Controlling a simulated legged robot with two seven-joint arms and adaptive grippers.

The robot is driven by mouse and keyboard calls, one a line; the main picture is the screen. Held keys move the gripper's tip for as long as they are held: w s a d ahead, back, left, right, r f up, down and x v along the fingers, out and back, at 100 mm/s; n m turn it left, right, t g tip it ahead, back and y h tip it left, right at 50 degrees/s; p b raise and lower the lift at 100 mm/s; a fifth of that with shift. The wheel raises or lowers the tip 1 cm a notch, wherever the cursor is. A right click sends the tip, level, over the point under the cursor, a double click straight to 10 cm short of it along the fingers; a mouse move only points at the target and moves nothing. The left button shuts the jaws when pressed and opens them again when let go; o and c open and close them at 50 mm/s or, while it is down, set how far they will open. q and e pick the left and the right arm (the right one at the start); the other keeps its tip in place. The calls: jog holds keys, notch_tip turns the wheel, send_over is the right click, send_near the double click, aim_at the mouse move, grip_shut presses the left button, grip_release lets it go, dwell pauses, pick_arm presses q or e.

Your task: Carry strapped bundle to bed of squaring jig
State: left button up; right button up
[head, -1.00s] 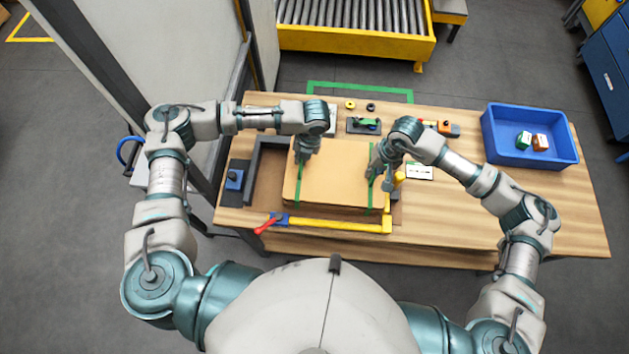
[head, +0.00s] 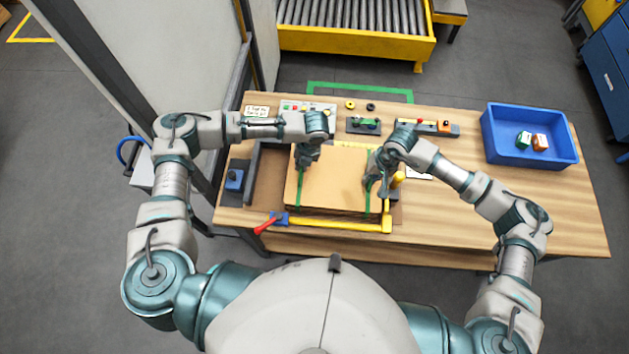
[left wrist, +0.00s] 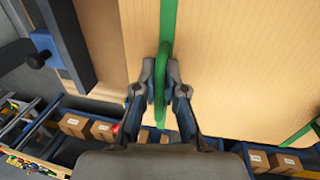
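The strapped bundle (head: 333,180) is a flat stack of tan cardboard with two green straps. It is over the brown bed (head: 269,189) of the squaring jig, apart from the dark fence (head: 252,167) on the left. Whether it touches the bed is hidden. My left gripper (head: 301,168) is at the left strap; in the left wrist view its fingers (left wrist: 163,75) close around the green strap (left wrist: 163,55). My right gripper (head: 371,186) is at the right strap, its fingertips small and partly hidden by the hand, seemingly on the strap.
A yellow bar (head: 335,223) with a red handle (head: 265,227) runs along the jig's front. A blue bin (head: 503,151) with two small boxes stands at the right. A button panel (head: 296,107) lies behind the bundle. The table's right front is clear.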

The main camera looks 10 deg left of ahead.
pick_arm(q)
jog(key=o, duration=0.3)
jog(key=shift+d+r, duration=0.1)
jog(key=shift+d, duration=0.1)
pick_arm(e)
jog(key=o, duration=0.4)
jog(key=shift+a+r, duration=0.1)
jog(key=shift+c, duration=0.2)
pick_arm(q)
jog(key=shift+o, duration=0.2)
jog(key=shift+d, duration=0.2)
pick_arm(e)
jog(key=shift+d, duration=0.45)
